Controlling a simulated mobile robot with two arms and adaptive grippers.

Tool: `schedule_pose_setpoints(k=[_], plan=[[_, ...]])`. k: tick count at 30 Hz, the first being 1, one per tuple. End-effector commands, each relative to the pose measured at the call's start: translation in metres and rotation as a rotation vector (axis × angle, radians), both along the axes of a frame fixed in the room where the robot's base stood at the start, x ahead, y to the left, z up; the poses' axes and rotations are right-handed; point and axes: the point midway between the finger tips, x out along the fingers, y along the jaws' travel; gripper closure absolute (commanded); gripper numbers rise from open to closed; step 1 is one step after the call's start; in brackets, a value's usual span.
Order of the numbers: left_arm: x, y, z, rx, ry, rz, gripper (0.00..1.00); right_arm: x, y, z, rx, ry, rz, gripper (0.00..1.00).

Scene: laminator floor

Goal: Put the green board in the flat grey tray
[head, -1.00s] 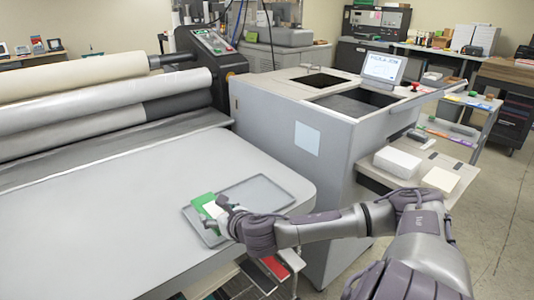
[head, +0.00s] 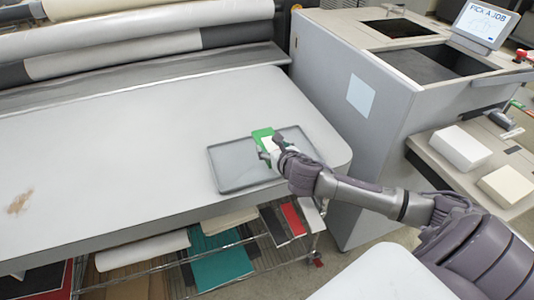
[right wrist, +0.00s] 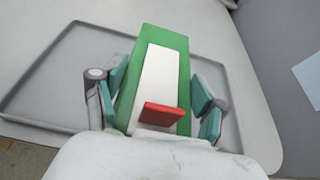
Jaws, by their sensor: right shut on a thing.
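The green board (head: 261,135) has a white face and a small red block on it, seen in the right wrist view (right wrist: 181,50). My right gripper (head: 271,149) is shut on it, with teal finger pads on both sides of the board in the right wrist view (right wrist: 157,92). The flat grey tray (head: 232,178) lies on the pale table near its right end. The board is over the tray's middle, towards its far edge. I cannot tell whether it touches the tray floor. My left gripper is not in view.
The pale table (head: 120,150) is clear left of the tray, apart from a brown stain. Large rollers (head: 140,50) run along its back. A grey machine cabinet (head: 340,130) stands close on the right. A rack with coloured sheets (head: 222,265) is below the table.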

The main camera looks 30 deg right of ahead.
Motion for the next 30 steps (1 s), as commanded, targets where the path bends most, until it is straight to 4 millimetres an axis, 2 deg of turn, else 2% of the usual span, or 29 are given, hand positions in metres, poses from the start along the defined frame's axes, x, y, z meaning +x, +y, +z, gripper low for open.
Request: schedule_pose_setpoints(k=[3,8,11,18,30], plan=[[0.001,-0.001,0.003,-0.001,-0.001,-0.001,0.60,0.023,0.000,-0.012,0.003,-0.001,-0.003,0.63],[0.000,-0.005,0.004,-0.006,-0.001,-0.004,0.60,0.037,0.001,-0.021,0.000,0.000,0.000,0.63],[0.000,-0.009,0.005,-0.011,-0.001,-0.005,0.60,0.038,0.001,-0.029,0.000,0.002,-0.001,0.63],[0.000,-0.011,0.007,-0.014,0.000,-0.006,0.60,0.038,0.001,-0.060,0.000,0.001,-0.001,0.63],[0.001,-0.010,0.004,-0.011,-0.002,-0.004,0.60,0.038,0.000,-0.066,-0.001,0.000,-0.001,0.63]])
